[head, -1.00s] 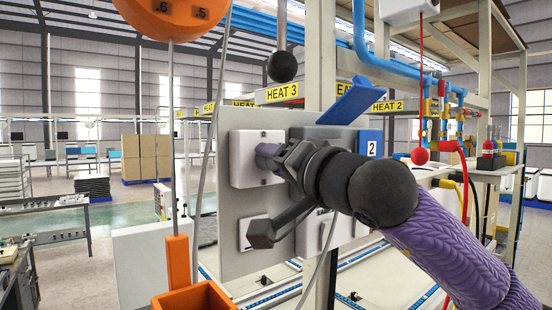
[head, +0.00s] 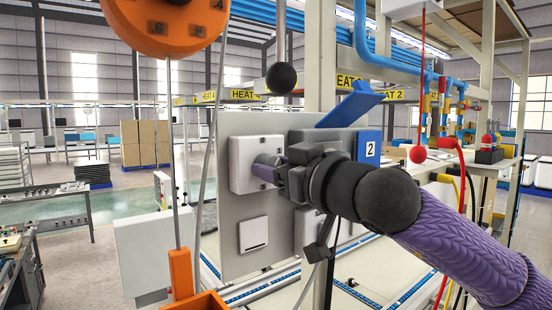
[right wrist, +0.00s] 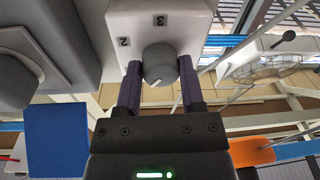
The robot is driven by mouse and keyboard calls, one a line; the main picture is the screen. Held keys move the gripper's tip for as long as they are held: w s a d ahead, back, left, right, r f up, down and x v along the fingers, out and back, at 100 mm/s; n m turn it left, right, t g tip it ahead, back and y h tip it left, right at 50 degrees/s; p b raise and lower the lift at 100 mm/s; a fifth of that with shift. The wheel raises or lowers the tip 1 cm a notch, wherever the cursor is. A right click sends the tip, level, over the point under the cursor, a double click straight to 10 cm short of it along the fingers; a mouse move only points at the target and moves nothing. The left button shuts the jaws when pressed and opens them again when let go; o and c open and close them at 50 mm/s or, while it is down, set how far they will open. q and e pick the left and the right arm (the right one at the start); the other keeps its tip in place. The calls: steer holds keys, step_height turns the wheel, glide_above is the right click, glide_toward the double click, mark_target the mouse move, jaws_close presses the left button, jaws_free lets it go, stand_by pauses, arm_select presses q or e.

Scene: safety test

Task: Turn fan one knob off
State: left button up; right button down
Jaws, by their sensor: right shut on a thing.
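A white switch box (head: 241,181) on a grey panel carries the fan knob, which my gripper mostly hides in the head view. In the right wrist view, the round grey knob (right wrist: 160,62) has a short white pointer line and sits on a white face (right wrist: 180,15) with printed position numbers, including a 2. My right gripper (head: 264,169) reaches the box from the right. Its two purple fingers, also seen in the right wrist view (right wrist: 160,78), are shut on the knob, one on each side. My left gripper is not in view.
A white rocker switch (head: 253,235) sits below. Blue pipes (head: 405,55) run at the upper right.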

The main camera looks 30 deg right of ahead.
steer(key=shift+n+g+p, duration=0.3)
steer(key=shift+n+p, duration=1.9)
steer(key=shift+n, duration=1.5)
steer(key=shift+c, duration=1)
jaws_free()
steer(key=s+d+b, duration=0.1)
steer(key=s+b, duration=0.4)
steer(key=s, duration=0.4)
steer(key=shift+s+d, duration=0.35)
steer(key=shift+s, duration=0.05)
